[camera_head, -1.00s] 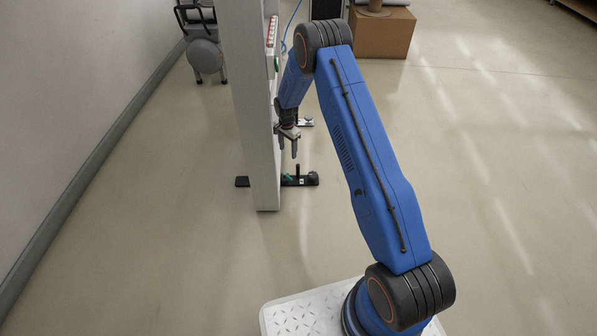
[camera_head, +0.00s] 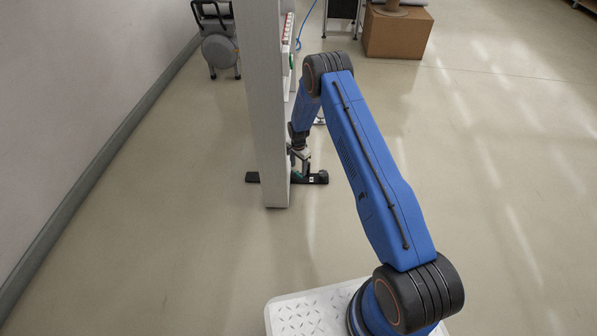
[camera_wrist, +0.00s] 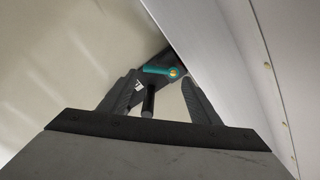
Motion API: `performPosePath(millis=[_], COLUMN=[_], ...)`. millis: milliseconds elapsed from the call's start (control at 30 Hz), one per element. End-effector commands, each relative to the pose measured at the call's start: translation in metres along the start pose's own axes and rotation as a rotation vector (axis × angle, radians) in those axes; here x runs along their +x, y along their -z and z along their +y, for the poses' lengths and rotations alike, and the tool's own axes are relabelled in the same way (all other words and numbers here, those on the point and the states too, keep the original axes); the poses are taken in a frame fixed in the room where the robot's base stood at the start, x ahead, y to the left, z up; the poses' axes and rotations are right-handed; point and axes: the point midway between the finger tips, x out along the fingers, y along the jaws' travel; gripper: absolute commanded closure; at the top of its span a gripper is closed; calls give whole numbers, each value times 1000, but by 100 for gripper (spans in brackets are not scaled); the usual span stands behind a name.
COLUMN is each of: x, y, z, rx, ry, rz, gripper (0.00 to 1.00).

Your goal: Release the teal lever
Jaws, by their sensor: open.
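My gripper (camera_wrist: 159,78) is open, one finger on each side of the lever in the wrist view. I cannot tell whether either finger touches it. A black post (camera_wrist: 148,101) shows between the fingers, nearer than the lever. In the head view my gripper (camera_head: 300,168) is low beside the panel and partly hides the lever.
A tall pale panel (camera_head: 265,110) stands close at the left of my gripper; its face (camera_wrist: 225,60) fills the right of the wrist view. The floor to the right is clear.

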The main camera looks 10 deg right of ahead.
Motion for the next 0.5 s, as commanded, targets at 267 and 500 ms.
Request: performPosePath(millis=[267,500], x=[28,31], y=[0,0], z=[0,0], rx=[0,0], ry=[0,0], rz=[0,0], gripper=[43,43])
